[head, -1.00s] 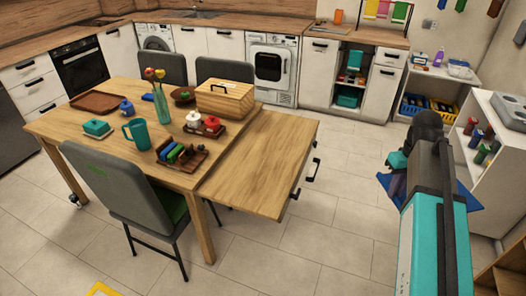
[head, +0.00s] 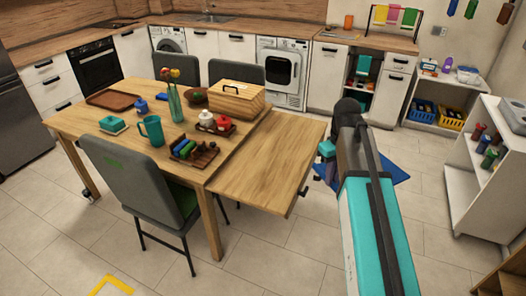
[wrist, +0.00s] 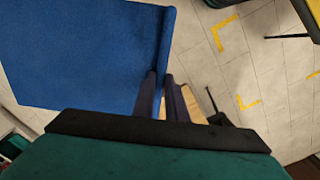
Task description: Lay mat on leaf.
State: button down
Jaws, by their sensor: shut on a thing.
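The blue mat (head: 395,170) hangs in the air just right of the leaf in the head view, partly hidden behind my arm. In the wrist view the mat (wrist: 80,50) spreads out to the upper left. Its right edge lies between the fingers of my gripper (wrist: 161,92), which is shut on it. The leaf (head: 262,165) is the bare wooden flap at the right side of the table. My arm covers part of the view beside the leaf's right edge, and the fingertips are hidden in the head view.
The table (head: 75,120) holds a teal mug (head: 152,130), a vase (head: 174,102), a wooden bread box (head: 230,102) and a dark tray with coloured pieces (head: 195,152). A grey chair (head: 130,180) stands at the near side. A white shelf (head: 490,180) stands at right.

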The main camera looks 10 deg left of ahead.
aim_at(278, 149)
jog(key=u, duration=0.55)
jog(key=i, duration=1.65)
jog(key=u, duration=0.05)
